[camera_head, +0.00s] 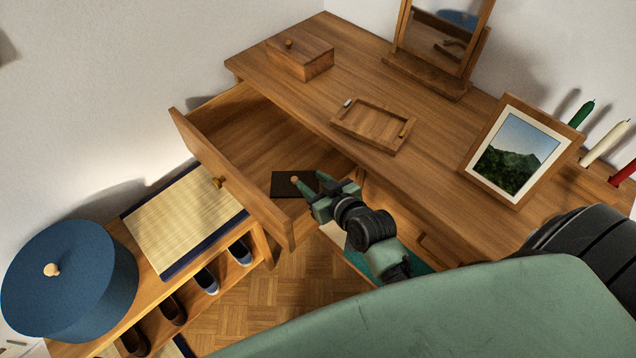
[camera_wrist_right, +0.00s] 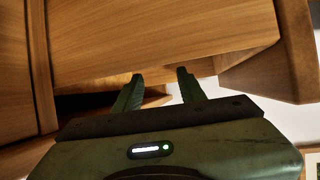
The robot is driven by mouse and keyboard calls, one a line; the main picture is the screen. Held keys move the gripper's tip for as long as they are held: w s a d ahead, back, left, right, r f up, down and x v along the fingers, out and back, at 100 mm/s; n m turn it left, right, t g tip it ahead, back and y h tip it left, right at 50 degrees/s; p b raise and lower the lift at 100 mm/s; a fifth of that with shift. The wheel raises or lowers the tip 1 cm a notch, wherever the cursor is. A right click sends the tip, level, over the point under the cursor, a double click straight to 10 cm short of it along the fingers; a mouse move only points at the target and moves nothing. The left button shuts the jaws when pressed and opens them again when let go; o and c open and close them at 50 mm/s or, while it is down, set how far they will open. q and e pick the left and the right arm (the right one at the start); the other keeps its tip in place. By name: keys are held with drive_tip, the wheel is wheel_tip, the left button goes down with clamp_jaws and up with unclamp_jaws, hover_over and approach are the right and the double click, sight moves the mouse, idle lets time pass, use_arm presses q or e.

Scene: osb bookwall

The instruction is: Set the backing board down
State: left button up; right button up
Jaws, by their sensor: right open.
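A dark, flat rectangular board (camera_head: 284,186), which looks like the backing board, lies in the open drawer (camera_head: 232,163) near its front right corner. My right gripper (camera_head: 311,182) is over the board's right part, its fingers open. They hide some of the board, and I cannot tell whether they touch it. In the right wrist view the two green fingers (camera_wrist_right: 159,82) stand apart with nothing clear between them; the board cannot be made out there. My left gripper is not in view.
On the dresser top (camera_head: 345,80) stand a wooden box (camera_head: 300,58), a small tray (camera_head: 372,127), a mirror (camera_head: 440,45), a framed landscape (camera_head: 515,150) and candles (camera_head: 603,143). A low bench with a woven mat (camera_head: 185,222) and blue hat box (camera_head: 70,280) is left.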

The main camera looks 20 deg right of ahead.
drive_tip(key=shift+v, duration=1.3)
drive_tip(key=shift+w+r, duration=0.1)
